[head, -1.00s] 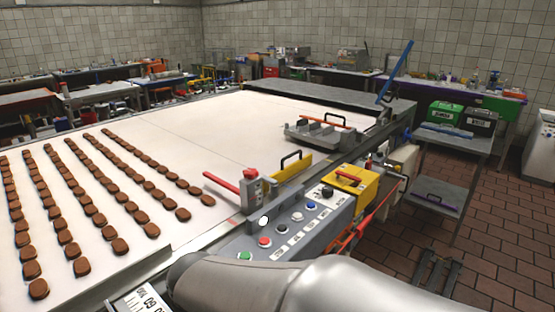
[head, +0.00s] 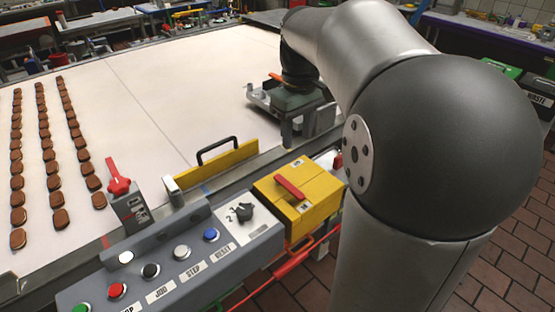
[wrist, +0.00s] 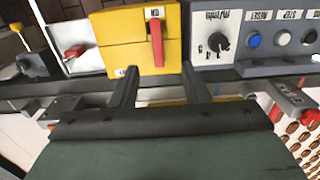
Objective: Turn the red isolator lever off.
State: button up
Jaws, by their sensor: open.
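The red isolator lever (head: 289,188) lies on the face of a yellow box (head: 325,206) at the right end of the grey control panel. In the wrist view the lever (wrist: 156,43) stands upright in the picture, its upper end beside a small label that appears to read ON. My gripper (head: 299,143) is open and empty, above and beyond the yellow box in the head view. In the wrist view the gripper's fingertips (wrist: 159,68) are spread, just below the lever in the picture. They appear apart from it.
A black rotary knob (head: 242,212) and several push buttons sit on the panel beside the box. A yellow guard with a black handle (head: 217,146) stands behind. Another red lever (wrist: 75,51) is on a pale box. Biscuits (head: 60,217) lie on the belt at left.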

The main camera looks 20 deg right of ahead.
aim_at(295, 191)
jog(key=f, duration=1.6)
jog(key=shift+w+d+f, duration=0.15)
jog(key=shift+d+f, duration=0.2)
jog(key=shift+f, duration=0.05)
grip_shut()
